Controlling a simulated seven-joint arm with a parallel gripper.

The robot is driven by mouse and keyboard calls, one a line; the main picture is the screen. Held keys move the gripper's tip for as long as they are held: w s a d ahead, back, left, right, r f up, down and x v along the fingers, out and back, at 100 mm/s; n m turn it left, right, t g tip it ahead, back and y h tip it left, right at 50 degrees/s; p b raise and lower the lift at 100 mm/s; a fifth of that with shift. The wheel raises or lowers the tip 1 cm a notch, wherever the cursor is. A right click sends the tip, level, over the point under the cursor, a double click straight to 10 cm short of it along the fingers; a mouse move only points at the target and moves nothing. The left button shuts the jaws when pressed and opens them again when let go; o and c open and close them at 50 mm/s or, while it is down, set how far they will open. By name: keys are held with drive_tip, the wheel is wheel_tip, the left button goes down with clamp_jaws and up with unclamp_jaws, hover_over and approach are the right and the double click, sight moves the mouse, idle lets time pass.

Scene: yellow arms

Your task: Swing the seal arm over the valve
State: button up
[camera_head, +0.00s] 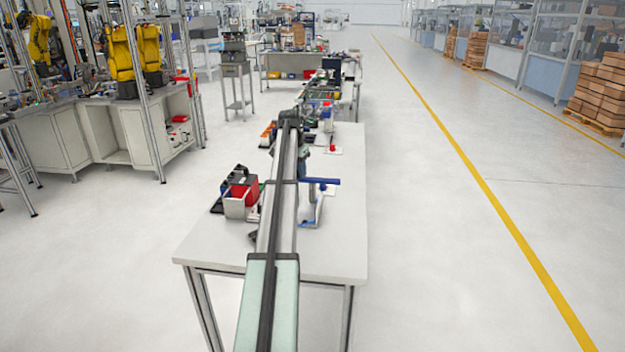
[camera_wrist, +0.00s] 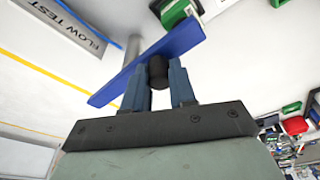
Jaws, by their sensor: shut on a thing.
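The seal arm is a flat blue bar (camera_wrist: 120,84) running diagonally across the wrist view, with a black knob (camera_wrist: 158,76) on it. My gripper (camera_wrist: 160,68) has its two blue-grey fingers closed on either side of this knob. A grey post (camera_wrist: 132,46) shows behind the bar.
A plate reading FLOW TEST (camera_wrist: 62,25) lies beside the fixture. On the white table (camera_head: 340,250), a metal holder (camera_head: 236,207) and a red box (camera_head: 243,190) stand left of my arm. More equipment (camera_head: 325,110) stands farther back. The table's front right is clear.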

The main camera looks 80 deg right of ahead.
drive_tip(key=o, duration=0.6)
drive_tip(key=shift+d, duration=0.15)
drive_tip(key=shift+c, duration=0.2)
drive_tip(key=shift+r, duration=3.75)
